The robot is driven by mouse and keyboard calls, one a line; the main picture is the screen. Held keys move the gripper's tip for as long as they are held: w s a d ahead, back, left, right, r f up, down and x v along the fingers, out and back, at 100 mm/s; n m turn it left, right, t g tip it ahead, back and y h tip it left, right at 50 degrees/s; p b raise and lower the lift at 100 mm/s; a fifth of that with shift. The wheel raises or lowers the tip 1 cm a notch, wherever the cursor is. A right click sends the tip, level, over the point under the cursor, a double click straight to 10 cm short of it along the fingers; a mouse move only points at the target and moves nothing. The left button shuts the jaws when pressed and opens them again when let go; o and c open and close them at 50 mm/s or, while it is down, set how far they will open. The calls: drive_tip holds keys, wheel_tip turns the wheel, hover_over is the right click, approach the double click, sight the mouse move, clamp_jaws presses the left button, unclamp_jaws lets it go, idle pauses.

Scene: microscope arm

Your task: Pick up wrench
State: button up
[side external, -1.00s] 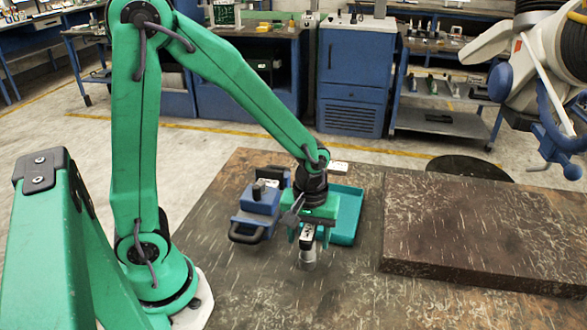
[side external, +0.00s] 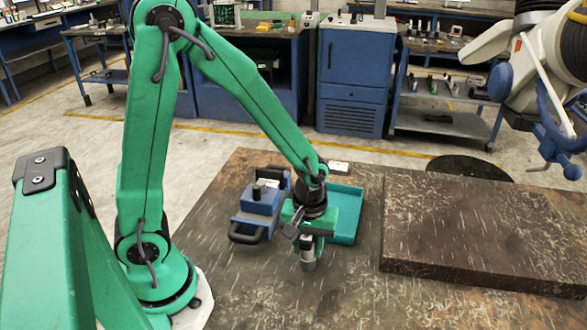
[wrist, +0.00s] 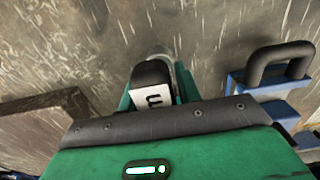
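An upright tool with a black top, a white lettered label and a grey metal barrel stands on the table (side external: 250,305); its barrel shows in the side view (side external: 308,258). I cannot confirm that it is the wrench, and no other wrench is plain to see. My gripper (side external: 308,240) points down over it, with the green fingers on either side of its upper part. In the wrist view the labelled tool (wrist: 153,88) sits between the fingers, with a bit of grey metal behind it. Whether the fingers press on it is hidden.
A blue case with a black handle (side external: 245,238) stands close left of my gripper; its handle shows in the wrist view (wrist: 280,60). A teal tray (side external: 346,215) lies behind right. A raised brown slab (side external: 480,230) fills the right. The table front is clear.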

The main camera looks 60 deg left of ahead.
clamp_jaws()
drive_tip(key=shift+r, duration=0.2)
drive_tip(key=shift+r, duration=1.15)
drive_tip(key=shift+s+d+r, duration=0.1)
drive_tip(key=shift+d+r, duration=0.15)
drive_tip(key=shift+r, duration=0.7)
drive_tip(key=s+d+r, duration=0.6)
drive_tip(key=s+d, duration=0.1)
drive_tip(key=d, duration=0.1)
drive_tip(key=shift+d+r, duration=0.25)
drive_tip(key=shift+d, duration=0.05)
drive_tip(key=shift+s, duration=0.1)
drive_tip(key=shift+a, duration=0.1)
